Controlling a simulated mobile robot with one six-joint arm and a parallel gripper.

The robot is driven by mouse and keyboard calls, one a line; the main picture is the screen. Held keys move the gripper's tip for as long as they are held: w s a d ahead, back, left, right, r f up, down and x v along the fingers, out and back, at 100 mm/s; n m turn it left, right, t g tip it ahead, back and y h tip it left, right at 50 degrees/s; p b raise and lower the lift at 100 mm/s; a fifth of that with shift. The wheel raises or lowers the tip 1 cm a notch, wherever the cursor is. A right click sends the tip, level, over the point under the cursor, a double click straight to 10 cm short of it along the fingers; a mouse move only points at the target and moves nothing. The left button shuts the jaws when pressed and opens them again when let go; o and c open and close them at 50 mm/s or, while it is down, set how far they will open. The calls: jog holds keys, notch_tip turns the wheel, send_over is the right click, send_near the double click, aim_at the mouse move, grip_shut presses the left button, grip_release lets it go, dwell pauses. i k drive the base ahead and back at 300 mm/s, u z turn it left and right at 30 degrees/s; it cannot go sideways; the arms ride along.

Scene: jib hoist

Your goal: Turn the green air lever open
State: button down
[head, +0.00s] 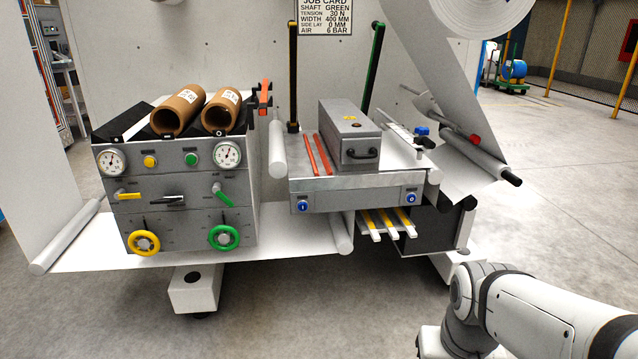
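The green air lever (223,194) is on the right side of the grey control cabinet's (165,224) middle row. It slants from its pivot at upper left down to the right. A yellow lever (128,195) on the left of the same row lies nearly level. A green handwheel (224,238) is below the green lever, and a round gauge (227,154) is above it. My arm shows at the lower right, well away from the cabinet. My gripper is out of view.
Two brown cardboard cores (178,112) lie on the cabinet top. A grey toolbox (349,135) stands on the bench to the right. A white web and roller (341,233) extend beside the cabinet. A white foot (193,291) juts out below. The floor in front is open.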

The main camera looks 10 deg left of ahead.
aim_at(217, 186)
jog(key=z, duration=1)
jog(key=k, duration=1.05)
jog(key=u, duration=2)
jog(key=i, duration=1)
jog(key=u, duration=0.05)
